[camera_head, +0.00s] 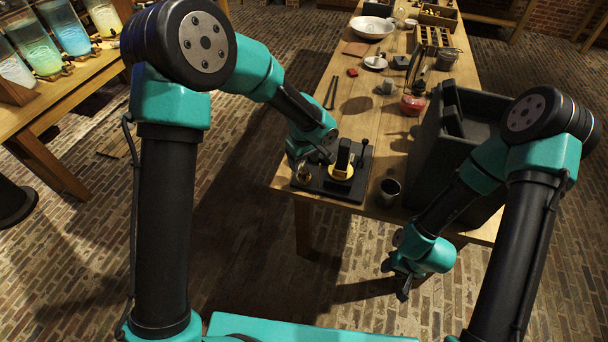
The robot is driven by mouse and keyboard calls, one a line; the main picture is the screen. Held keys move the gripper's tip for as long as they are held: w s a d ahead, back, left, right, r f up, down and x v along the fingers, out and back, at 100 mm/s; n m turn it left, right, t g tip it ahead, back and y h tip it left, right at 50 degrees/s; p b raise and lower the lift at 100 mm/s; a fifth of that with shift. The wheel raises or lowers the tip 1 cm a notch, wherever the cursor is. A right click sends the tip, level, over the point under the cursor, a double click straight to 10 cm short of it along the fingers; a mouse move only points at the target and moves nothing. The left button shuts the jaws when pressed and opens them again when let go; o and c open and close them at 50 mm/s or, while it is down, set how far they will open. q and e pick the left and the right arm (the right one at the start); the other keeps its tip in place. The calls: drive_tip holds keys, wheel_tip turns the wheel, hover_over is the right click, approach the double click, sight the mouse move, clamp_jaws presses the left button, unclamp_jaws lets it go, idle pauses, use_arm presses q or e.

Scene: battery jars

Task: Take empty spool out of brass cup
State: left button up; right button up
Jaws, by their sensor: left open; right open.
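A black board (330,185) lies at the near end of the wooden table. A small brass piece (303,173), which looks like the brass cup, stands at its left side. A spool inside it cannot be made out at this size. A yellow ring-shaped part (341,171) with a black upright piece sits at the board's middle. My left gripper (322,158) is open just above the board, between the brass piece and the black upright; contact cannot be told. My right gripper (402,288) is open and empty, low in front of the table's near edge.
A grey metal cup (390,187) stands right of the board. A large dark bin (425,150) fills the table's right side. Farther back are a red jar (412,104), a white bowl (372,27) and a compartment box (434,38). Glass jars (70,38) stand on the left bench.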

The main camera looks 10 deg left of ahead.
sight(304, 170)
use_arm(q)
drive_tip(key=shift+f, duration=2.6)
drive_tip(key=shift+c, duration=0.5)
drive_tip(key=c, duration=0.9)
